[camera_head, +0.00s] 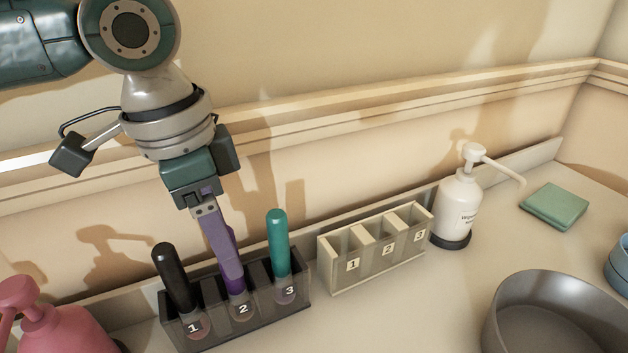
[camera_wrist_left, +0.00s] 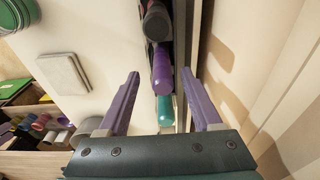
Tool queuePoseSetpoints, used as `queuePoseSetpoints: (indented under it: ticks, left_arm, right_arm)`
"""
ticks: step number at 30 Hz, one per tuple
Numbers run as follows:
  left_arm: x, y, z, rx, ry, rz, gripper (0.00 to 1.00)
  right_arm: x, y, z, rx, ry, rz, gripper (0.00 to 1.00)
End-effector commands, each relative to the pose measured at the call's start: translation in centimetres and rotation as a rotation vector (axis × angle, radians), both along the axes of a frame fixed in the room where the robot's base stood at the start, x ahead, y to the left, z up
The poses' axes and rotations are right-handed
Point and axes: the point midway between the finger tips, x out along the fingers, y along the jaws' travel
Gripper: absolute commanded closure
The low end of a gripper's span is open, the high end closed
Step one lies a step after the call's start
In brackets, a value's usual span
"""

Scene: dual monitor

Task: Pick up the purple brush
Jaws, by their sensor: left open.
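The purple brush (camera_head: 236,286) stands in compartment 2 of the dark holder (camera_head: 296,296), mostly hidden behind my gripper in the head view. A black brush (camera_head: 174,276) stands in compartment 1 and a teal brush (camera_head: 278,242) in compartment 3. My left gripper (camera_head: 231,268), with purple fingers, points down over compartment 2. In the left wrist view its fingers are open, and the purple brush (camera_wrist_left: 162,72) shows between their tips with gaps on both sides. The black brush (camera_wrist_left: 156,24) and teal brush (camera_wrist_left: 165,108) line up with it there. My right gripper is not in view.
A pale empty holder (camera_head: 376,264), numbered 1 to 3, stands right of the dark one. Beyond are a white pump bottle (camera_head: 459,205), a green pad (camera_head: 555,205) and a grey bowl (camera_head: 553,300). A pink bottle (camera_head: 60,328) is at left. The wall is close behind.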

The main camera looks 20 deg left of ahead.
Motion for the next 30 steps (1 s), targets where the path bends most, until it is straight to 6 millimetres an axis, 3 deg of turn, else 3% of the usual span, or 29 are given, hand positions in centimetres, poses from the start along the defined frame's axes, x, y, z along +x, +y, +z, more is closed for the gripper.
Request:
queuePoseSetpoints:
  ticks: [1, 6, 14, 30]
  left_arm:
    - [0.0, 0.2, -1.3, 0.001, 0.004, 0.001, 0.34]
    - [0.2, 0.2, -3.4, 0.0, 0.001, -0.001, 0.34]
    - [0.2, 0.2, -3.6, 0.001, 0.001, -0.002, 0.34]
    - [0.2, 0.2, -3.6, 0.0, 0.0, -0.002, 0.93]
  right_arm:
    - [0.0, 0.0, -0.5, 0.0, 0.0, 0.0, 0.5]
    - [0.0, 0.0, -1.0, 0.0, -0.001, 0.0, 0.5]
    - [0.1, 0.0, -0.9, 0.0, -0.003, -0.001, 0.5]
    - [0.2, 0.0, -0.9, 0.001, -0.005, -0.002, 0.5]
